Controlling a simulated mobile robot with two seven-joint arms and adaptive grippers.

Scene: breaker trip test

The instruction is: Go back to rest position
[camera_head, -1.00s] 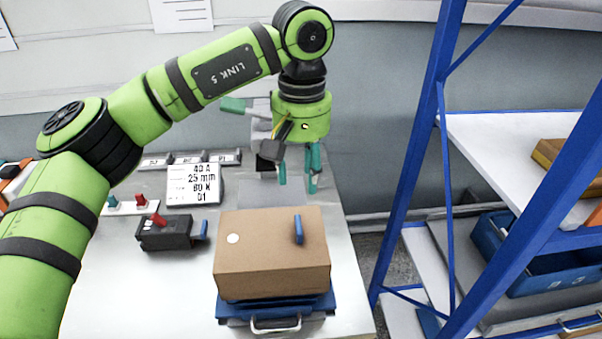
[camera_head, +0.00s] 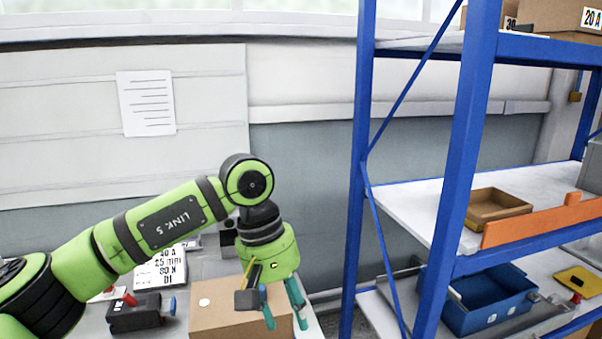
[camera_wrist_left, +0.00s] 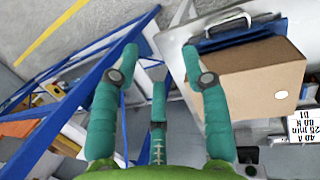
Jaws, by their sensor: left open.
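My left gripper (camera_head: 281,306) is open, its teal fingers pointing down at the right side of the cardboard box (camera_head: 222,318) in the head view. In the left wrist view its fingers (camera_wrist_left: 160,70) are spread with nothing between them. The box (camera_wrist_left: 250,85) is beside one finger there; I cannot tell whether they touch. My right gripper is in neither view.
A table (camera_head: 92,322) carries a black device with a red knob (camera_head: 135,312) and a label card (camera_head: 160,268). A blue shelf rack (camera_head: 462,150) stands to the right, holding a blue bin (camera_head: 490,300) and a brown tray (camera_head: 497,207). A wall is behind.

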